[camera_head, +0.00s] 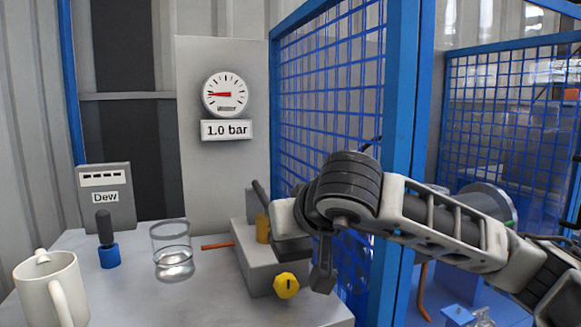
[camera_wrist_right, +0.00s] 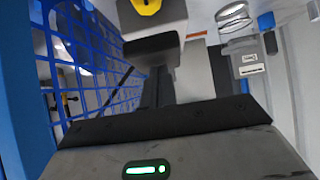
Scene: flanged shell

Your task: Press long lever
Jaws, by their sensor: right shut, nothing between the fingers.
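A dark lever (camera_head: 260,194) rises from a yellow base (camera_head: 262,229) on the grey block. A second black lever (camera_head: 105,226) stands upright in a blue base (camera_head: 109,256) at the left of the table. I cannot tell for certain which is the long one. My right gripper (camera_head: 322,278) points down beside the right side of the grey block (camera_head: 264,268), near its yellow knob (camera_head: 286,286). It is shut and empty. In the right wrist view its dark fingers (camera_wrist_right: 158,88) point toward the block. My left gripper is not in view.
A white mug (camera_head: 45,290), a glass of water (camera_head: 172,252) and an orange rod (camera_head: 217,246) are on the table. A gauge (camera_head: 225,94) reading about 1.0 bar is on the back panel. Blue mesh fencing (camera_head: 330,90) stands close to my right arm.

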